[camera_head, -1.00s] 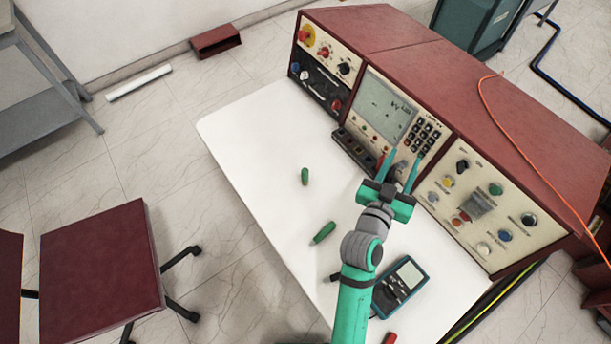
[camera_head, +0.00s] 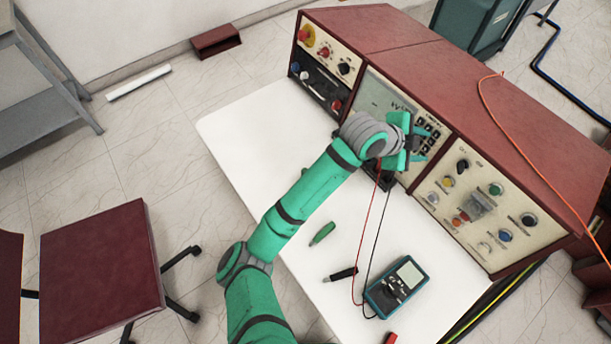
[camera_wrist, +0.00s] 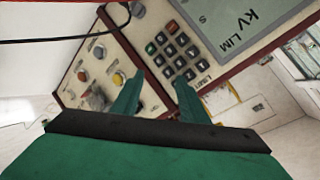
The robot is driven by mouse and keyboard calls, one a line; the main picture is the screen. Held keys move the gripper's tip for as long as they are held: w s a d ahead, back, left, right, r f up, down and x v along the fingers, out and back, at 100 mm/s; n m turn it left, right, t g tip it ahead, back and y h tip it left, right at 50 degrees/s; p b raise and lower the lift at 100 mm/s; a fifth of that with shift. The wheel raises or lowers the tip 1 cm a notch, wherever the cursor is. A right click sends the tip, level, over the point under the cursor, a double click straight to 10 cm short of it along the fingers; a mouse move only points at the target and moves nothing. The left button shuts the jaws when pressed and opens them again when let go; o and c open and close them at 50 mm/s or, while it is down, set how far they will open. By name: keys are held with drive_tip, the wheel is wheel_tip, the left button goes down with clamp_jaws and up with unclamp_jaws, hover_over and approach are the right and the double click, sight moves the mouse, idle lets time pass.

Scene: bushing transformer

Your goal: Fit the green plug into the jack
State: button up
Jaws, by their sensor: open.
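A green plug (camera_head: 322,233) lies on its side on the white table. The second green plug seen earlier, standing farther back, is now out of sight behind my arm. My gripper (camera_head: 420,142) is in front of the middle panel of the red console, by the keypad. Its two green fingers are apart with nothing between them, as the wrist view (camera_wrist: 157,95) also shows. The dark socket block (camera_head: 380,177) at the foot of the middle panel is mostly hidden by my arm, so I cannot make out the jack.
The console's right panel (camera_head: 475,215) carries several knobs and buttons. A multimeter (camera_head: 396,287) lies on the table (camera_head: 250,135), with thin red and black leads running up behind my wrist. The table's back left is clear.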

drive_tip(key=a+f+m+g+y, duration=0.25)
drive_tip(key=a+y, duration=0.25)
drive_tip(key=a, duration=0.9)
drive_tip(key=a+f+m+g+y, duration=0.1)
drive_tip(key=a+f+m+y, duration=0.15)
drive_tip(key=a+y, duration=0.75)
drive_tip(key=shift+w+a+f+n+h, duration=0.1)
drive_tip(key=shift+w+a+f+h, duration=0.2)
drive_tip(key=shift+a+f+h, duration=1.05)
drive_tip(key=shift+w+a+f+n+h, duration=0.1)
drive_tip(key=shift+w+a+f, duration=0.35)
drive_tip(key=shift+f, duration=1.95)
drive_tip(key=shift+w+a+f+n+h, duration=0.15)
drive_tip(key=shift+a+f+h, duration=0.7)
drive_tip(key=shift+f, duration=1)
drive_tip(key=shift+a, duration=0.15)
clamp_jaws()
